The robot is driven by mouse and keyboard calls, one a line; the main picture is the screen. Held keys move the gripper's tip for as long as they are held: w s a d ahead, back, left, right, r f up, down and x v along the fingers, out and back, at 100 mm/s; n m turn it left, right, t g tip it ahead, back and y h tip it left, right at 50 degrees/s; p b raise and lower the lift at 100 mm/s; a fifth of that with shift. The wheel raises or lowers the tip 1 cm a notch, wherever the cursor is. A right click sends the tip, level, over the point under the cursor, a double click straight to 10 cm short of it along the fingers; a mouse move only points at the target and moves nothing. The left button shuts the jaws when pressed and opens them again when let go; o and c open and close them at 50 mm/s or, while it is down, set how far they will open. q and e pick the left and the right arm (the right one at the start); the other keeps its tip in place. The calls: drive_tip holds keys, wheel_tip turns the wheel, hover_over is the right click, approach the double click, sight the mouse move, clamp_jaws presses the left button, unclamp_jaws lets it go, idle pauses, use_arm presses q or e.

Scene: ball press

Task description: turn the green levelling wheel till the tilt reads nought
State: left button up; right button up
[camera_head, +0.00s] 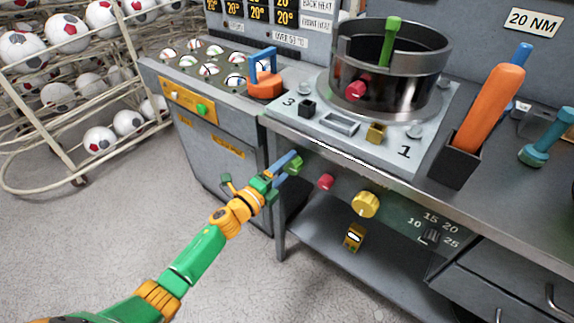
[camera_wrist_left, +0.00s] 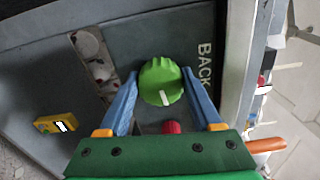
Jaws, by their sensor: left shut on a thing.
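The green levelling wheel (camera_head: 295,164) is on the front of the bench, at the left end of a row of knobs. In the left wrist view the ribbed green wheel (camera_wrist_left: 161,81) has a white pointer mark aimed toward the bottom of the picture, beside the word BACK. My left gripper (camera_head: 287,166) is shut on the wheel, with one blue finger (camera_wrist_left: 160,84) on each side of it. A yellow device with a small lit display (camera_head: 354,237) is below the yellow knob; its reading is too small to make out. My right gripper is not in view.
A red knob (camera_head: 326,182) and a yellow knob (camera_head: 366,205) are right of the wheel. Above stands a plate (camera_head: 330,120) bearing a dark metal ring (camera_head: 390,65). An orange-handled tool (camera_head: 490,105) stands in a holder at right. A ball rack (camera_head: 75,70) is at left.

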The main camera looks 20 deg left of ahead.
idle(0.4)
use_arm(q)
drive_tip(key=o, duration=1.4)
drive_tip(key=v, duration=0.7)
drive_tip(key=shift+s+p, duration=0.1)
drive_tip(key=shift+p, duration=0.2)
